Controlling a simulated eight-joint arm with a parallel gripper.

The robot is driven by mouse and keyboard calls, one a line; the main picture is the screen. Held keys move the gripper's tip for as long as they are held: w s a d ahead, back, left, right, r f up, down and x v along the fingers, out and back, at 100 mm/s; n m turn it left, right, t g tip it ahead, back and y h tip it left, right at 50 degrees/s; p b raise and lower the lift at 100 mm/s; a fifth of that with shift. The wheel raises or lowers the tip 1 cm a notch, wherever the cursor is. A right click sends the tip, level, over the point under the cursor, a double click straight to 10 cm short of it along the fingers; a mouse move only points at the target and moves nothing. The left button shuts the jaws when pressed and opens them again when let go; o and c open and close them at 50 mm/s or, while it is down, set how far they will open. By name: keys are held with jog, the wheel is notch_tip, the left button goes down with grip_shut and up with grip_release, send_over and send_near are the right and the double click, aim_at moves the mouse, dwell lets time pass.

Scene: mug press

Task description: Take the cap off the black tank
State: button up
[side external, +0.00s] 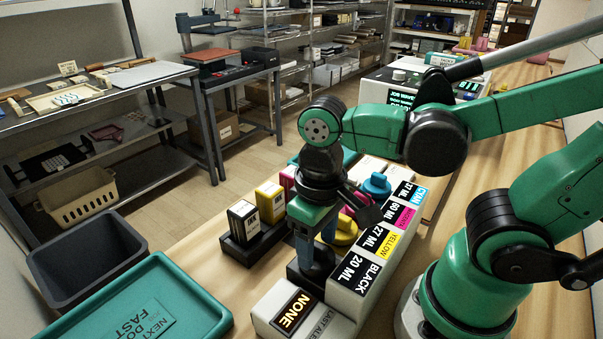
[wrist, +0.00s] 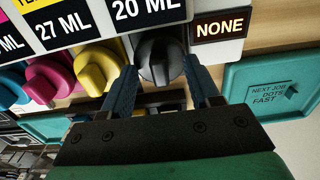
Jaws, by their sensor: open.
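The black tank (side external: 352,283) is the unit labelled "20 ML BLACK" at the near end of the tank row. Its black round cap (wrist: 160,56), with a raised grip ridge, faces the wrist camera. It is also partly visible in the side view (side external: 317,268). My gripper (wrist: 161,70) is open, with one blue finger on each side of the cap. In the side view my gripper (side external: 316,245) points down over the cap. I cannot tell whether either finger touches it.
The yellow cap (wrist: 96,70) and magenta cap (wrist: 48,78) stand beside the black one. A "NONE" display (side external: 294,311) is at the near end. A teal tray (side external: 215,318) lies at the left.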

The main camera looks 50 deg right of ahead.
grip_shut()
dwell(0.4)
